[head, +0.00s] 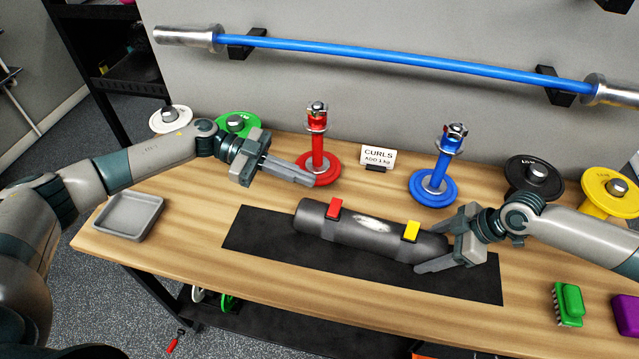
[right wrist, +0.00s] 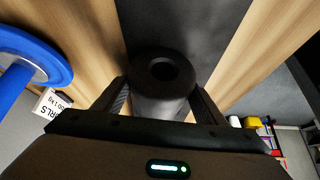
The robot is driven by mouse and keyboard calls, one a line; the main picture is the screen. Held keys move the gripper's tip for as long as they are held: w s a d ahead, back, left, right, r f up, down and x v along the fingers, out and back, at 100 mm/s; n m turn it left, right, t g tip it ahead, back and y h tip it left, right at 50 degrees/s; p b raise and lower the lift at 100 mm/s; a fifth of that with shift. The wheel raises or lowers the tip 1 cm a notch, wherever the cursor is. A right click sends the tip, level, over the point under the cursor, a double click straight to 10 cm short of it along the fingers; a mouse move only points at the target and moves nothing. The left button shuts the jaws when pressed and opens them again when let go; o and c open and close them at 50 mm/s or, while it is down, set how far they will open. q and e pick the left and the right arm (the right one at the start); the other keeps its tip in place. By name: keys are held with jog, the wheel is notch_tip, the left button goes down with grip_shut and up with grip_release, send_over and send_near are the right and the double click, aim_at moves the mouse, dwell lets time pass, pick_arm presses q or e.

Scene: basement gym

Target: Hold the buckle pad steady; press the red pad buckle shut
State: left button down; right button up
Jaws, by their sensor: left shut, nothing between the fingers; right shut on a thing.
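The buckle pad (head: 376,226) is a dark grey cylinder lying on the black mat (head: 262,233). The red pad buckle (head: 335,208) stands up from its left part and a yellow buckle (head: 411,231) from its right part. I cannot tell whether either is fully closed. My right gripper (head: 432,252) is shut on the right end of the pad; in the right wrist view the fingers flank the pad's hollow round end (right wrist: 162,74). My left gripper (head: 309,180) is shut and empty, above and left of the red buckle, near the red stand.
A red stand (head: 318,148) and a blue stand (head: 442,165) rise behind the pad, with a CURLS sign (head: 378,158) between them. A grey tray (head: 130,216) lies at left. A green brush (head: 568,304) lies at front right.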

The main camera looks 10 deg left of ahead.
pick_arm(q)
jog(key=v, duration=0.4)
jog(key=shift+a, duration=0.25)
jog(key=c, duration=1.9)
grip_release()
jog(key=shift+d, duration=0.1)
jog(key=o, duration=0.3)
jog(key=shift+d+r, duration=0.1)
jog(key=shift+d, duration=0.1)
jog(key=shift+o, duration=0.2)
jog(key=s+d+r+m+g+y, duration=0.1)
jog(key=s+d+m+g+y, duration=0.2)
jog(key=d+m+y, duration=0.9)
jog(key=w+r+m+t+y, duration=0.3)
jog(key=w+r+m, duration=0.1)
jog(key=shift+w+r+t, duration=0.2)
jog(key=shift+r+t, duration=0.15)
jog(key=shift+t, duration=0.05)
